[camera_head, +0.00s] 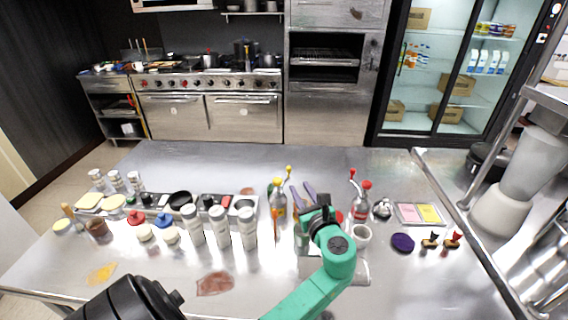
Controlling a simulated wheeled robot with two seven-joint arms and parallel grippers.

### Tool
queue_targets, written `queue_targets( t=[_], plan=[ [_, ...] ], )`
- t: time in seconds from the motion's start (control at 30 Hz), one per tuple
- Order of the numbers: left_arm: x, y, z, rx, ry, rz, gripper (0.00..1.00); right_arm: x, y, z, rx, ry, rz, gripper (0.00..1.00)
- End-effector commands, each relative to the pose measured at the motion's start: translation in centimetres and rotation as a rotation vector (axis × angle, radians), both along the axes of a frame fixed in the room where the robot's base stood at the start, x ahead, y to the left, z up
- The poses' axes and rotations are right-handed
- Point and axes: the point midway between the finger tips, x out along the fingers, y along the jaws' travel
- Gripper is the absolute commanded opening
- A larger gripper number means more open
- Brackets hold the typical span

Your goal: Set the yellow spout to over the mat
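A pale flat piece (355,272), partly hidden under the green arm, may be the mat; I cannot tell for sure. My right gripper is not in view.
A red-topped bottle (361,204) and a white cup (361,235) stand right of the gripper. Several white shakers (219,227) stand left. A purple disc (402,242) and a tray of pink and yellow pads (420,213) lie right. The counter's back is clear.

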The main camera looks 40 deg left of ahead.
Motion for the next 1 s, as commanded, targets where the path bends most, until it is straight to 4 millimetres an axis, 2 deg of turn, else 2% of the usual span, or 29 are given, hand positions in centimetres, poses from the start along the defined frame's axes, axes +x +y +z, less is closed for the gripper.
queue_targets(
  t=[0.03, 0.1, 0.23, 0.33, 0.53, 0.8, 1.0],
  plan=[
    [0.7, -0.5, -2.1, 0.085, 0.044, -0.009, 0.34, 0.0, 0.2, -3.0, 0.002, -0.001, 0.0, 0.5],
    [0.8, -0.7, -3.0, 0.117, 0.061, -0.012, 0.34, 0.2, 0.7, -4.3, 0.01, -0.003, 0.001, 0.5],
    [1.0, -0.7, -3.4, 0.135, 0.069, -0.013, 0.34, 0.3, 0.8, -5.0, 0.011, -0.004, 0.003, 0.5],
    [1.4, 0.0, -3.2, 0.138, 0.07, -0.011, 0.34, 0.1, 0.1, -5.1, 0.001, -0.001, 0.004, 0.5],
    [3.8, 3.9, -3.5, 0.137, 0.067, -0.007, 0.34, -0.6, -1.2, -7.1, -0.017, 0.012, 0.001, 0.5],
    [7.5, 9.7, -3.6, 0.134, 0.068, -0.01, 0.34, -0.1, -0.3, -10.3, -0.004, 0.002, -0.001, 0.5],
    [8.7, 11.5, -3.2, 0.133, 0.07, -0.011, 0.34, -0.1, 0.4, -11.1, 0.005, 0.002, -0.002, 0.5]
  ],
)
